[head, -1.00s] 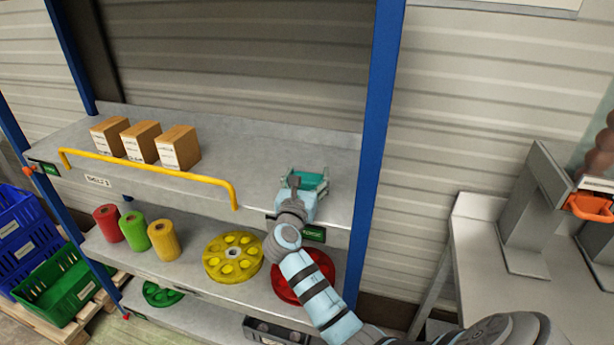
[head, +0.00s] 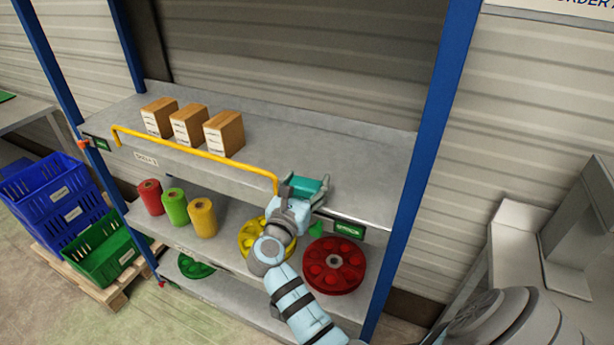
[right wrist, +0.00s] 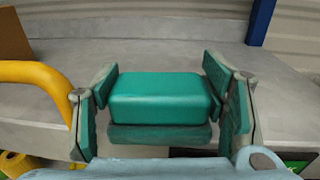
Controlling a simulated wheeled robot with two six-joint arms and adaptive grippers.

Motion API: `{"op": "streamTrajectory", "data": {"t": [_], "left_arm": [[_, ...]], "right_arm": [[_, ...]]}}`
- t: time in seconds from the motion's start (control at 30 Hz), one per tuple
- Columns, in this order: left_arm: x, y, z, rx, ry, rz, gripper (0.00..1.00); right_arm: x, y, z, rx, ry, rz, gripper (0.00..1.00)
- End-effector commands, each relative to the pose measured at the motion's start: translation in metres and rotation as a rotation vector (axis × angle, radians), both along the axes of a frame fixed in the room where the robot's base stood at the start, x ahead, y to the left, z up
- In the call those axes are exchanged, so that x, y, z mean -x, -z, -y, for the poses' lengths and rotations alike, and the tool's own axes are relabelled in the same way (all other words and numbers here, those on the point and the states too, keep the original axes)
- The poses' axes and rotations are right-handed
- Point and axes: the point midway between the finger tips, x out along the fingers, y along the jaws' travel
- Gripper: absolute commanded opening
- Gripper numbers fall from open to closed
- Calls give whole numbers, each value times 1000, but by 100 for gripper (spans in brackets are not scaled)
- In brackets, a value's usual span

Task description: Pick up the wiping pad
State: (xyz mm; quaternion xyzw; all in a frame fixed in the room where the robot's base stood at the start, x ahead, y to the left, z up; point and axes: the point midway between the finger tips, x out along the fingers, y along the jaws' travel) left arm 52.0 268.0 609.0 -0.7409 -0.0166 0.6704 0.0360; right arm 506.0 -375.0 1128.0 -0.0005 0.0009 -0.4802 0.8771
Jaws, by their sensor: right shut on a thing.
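The wiping pad (right wrist: 160,98) is a teal block with a darker layer beneath it. My right gripper (right wrist: 160,100) is shut on it, with one finger at each side of the pad in the right wrist view. In the head view the pad (head: 309,184) shows in my right gripper (head: 306,188), at the front edge of the upper shelf (head: 345,165). I cannot tell for sure whether the pad touches the shelf. My left gripper is not in view.
A yellow rail (head: 195,155) runs along the shelf front, close left of my right gripper. Three cardboard boxes (head: 222,134) stand on the upper shelf. Below are coloured rolls (head: 202,218) and a red wheel (head: 328,266). A blue post (head: 425,150) stands to the right.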

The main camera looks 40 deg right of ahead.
Motion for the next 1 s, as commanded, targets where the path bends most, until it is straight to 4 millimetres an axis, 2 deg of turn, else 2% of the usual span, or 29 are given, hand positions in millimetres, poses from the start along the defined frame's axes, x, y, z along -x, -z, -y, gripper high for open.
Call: {"op": "streamTrajectory", "data": {"t": [0.4, 0.43, 0.57, 1.0], "left_arm": [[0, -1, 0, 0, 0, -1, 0], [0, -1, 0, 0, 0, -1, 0], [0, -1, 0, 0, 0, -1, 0], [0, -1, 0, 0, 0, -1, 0]], "right_arm": [[5, 0, 1, 0, 13, 2, 38], [5, 0, 1, 0, 14, 2, 67], [5, 0, 0, 0, 12, 2, 88], [3, -1, -2, -2, 6, 3, 89]]}}
